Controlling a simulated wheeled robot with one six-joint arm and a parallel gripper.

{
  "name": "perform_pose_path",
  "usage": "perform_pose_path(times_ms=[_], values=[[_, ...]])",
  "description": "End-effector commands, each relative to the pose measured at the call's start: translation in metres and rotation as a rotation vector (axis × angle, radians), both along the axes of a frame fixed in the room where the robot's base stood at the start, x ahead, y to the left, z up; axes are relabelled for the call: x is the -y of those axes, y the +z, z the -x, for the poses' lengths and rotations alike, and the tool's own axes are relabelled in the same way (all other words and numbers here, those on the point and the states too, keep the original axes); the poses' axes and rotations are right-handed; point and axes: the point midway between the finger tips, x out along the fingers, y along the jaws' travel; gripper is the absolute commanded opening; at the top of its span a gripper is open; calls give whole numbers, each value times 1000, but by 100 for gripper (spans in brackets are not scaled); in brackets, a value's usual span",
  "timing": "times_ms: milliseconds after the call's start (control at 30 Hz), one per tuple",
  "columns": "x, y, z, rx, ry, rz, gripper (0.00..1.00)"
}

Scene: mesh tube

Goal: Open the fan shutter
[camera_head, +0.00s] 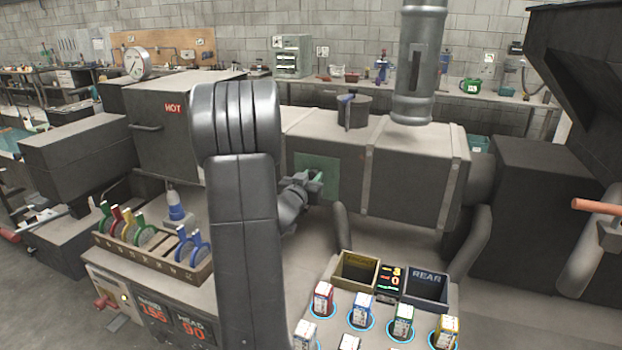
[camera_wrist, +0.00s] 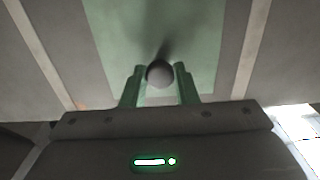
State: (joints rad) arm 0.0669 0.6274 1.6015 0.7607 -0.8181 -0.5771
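The fan shutter is a flat green panel (camera_head: 317,172) on the side of the long grey duct, right of my arm in the head view. It also fills the upper middle of the wrist view (camera_wrist: 190,25). A round grey knob (camera_wrist: 160,73) stands out from the panel. My gripper (camera_wrist: 160,76) has its two green fingers on either side of the knob, with no clear gap at the tips, so it looks shut on it. In the head view my gripper (camera_head: 318,179) is at the panel's lower part, and the knob is hidden.
The grey duct (camera_head: 410,170) runs right, with a vertical pipe (camera_head: 415,65) above. A box marked HOT (camera_head: 155,130) stands left. A rack with coloured-handled tools (camera_head: 150,245) and a console with several small cartons (camera_head: 365,310) lie in front. Curved pipes rise near the console.

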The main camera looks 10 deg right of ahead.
Motion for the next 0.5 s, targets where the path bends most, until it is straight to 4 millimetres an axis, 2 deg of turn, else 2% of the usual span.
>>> perform_pose_path(times_ms=[133, 233, 500], values=[[1, 0, 1, 0, 0, 0, 0], [10, -2, 6, 2, -1, -1, 0], [56, -4, 37, 4, -4, 1, 0]])
